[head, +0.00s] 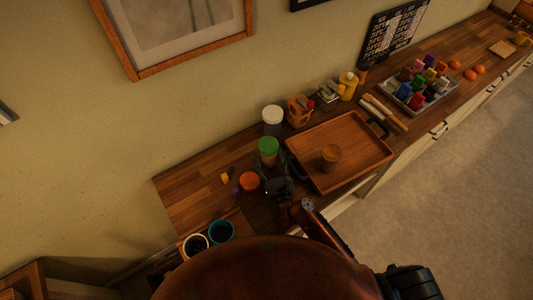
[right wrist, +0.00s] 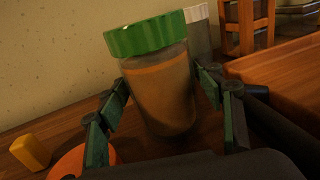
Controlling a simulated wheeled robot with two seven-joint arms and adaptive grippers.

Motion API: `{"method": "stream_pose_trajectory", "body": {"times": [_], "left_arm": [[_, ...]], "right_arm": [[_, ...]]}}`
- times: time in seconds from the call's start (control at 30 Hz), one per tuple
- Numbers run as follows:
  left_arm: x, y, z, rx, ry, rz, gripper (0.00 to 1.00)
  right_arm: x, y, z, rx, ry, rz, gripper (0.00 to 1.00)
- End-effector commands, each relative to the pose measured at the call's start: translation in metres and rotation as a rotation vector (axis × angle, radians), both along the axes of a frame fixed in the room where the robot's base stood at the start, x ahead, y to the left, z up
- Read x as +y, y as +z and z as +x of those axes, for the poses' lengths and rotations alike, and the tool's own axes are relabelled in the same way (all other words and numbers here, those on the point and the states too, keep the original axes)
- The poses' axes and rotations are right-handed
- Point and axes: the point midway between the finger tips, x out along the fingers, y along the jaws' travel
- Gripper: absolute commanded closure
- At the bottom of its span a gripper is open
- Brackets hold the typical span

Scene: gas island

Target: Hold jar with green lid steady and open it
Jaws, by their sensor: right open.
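The jar with the green lid (head: 268,147) stands on the wooden counter, left of the tray. In the right wrist view the jar (right wrist: 160,90) fills the middle, its green lid on and an orange-brown content inside. My right gripper (head: 275,178) is at the jar's near side. In the right wrist view its two fingers (right wrist: 163,92) are spread, one on each side of the jar's body below the lid. I cannot tell whether either finger touches the glass. My left gripper is in neither view.
A white-lidded jar (head: 272,115) stands just behind. A wooden tray (head: 350,133) holding a small brown jar (head: 330,153) is on the right. An orange lid (head: 249,181) and a yellow block (head: 225,178) lie at left. The counter's left end is mostly clear.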

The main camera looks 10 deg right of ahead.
Motion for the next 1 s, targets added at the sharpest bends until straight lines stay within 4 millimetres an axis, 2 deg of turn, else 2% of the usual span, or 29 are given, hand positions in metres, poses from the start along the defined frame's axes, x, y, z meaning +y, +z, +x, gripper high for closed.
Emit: {"method": "stream_pose_trajectory", "body": {"times": [0.17, 0.33, 0.43, 0.6, 0.7, 1.0], "left_arm": [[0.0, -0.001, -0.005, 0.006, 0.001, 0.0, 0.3], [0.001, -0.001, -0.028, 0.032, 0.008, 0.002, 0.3], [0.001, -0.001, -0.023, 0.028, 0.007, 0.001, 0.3], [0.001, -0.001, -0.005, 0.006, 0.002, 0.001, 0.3], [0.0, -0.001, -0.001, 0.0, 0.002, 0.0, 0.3], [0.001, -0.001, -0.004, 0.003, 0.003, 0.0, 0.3]], "right_arm": [[-0.001, -0.001, 0.018, 0.002, -0.003, -0.001, 0.38], [0.001, -0.003, 0.023, 0.004, -0.001, 0.0, 0.38], [0.001, -0.003, 0.023, 0.005, 0.0, 0.0, 0.38], [0.001, -0.003, 0.022, 0.005, 0.001, 0.0, 0.5], [0.001, -0.003, 0.022, 0.004, 0.001, 0.0, 0.57], [0.001, -0.004, 0.022, 0.006, 0.0, -0.001, 0.78]]}}
